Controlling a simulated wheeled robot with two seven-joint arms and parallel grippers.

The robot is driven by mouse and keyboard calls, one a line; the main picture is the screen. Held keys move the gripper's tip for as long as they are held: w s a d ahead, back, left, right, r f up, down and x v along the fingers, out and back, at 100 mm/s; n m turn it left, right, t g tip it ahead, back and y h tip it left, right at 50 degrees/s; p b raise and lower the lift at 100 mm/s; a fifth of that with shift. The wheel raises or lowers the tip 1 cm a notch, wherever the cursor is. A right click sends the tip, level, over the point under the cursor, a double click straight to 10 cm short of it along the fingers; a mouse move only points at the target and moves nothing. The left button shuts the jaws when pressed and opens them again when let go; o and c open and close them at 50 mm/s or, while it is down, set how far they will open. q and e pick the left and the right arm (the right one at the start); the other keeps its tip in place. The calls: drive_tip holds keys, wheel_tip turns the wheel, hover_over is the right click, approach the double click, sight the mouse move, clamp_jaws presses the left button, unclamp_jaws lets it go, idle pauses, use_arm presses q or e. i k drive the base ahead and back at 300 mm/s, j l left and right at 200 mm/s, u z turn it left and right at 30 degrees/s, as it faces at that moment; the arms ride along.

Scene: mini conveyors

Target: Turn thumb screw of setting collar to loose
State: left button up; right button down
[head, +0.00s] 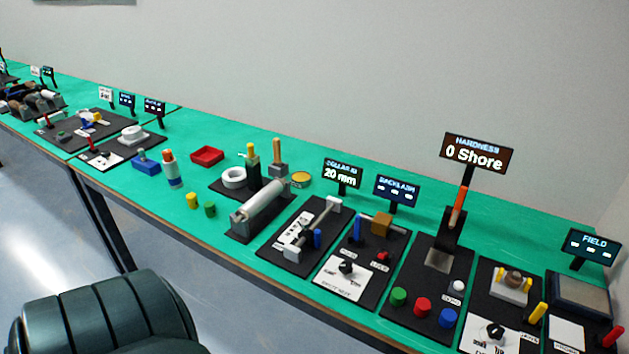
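A small display reading "COLLAR ID 20 mm" (343,175) stands behind a black plate (273,255) on the green bench. On that plate is a grey rod on light end blocks, with dark parts at its near end, a blue upright piece (317,238) beside it and a white label strip (297,237). The setting collar and its thumb screw are too small to tell apart from these parts, so I cannot see whether the screw is tight or loose. Neither of my grippers is in view.
Right of it stands the backlash plate with a black knob (347,267), then the hardness stand (440,258) with coloured buttons. On the left are a grey roller (262,207) and small yellow and green cylinders (209,209). Bare green bench shows behind the stations.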

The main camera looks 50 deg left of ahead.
sight(304, 223)
drive_tip(key=i, duration=0.35)
drive_tip(key=u, duration=1.75)
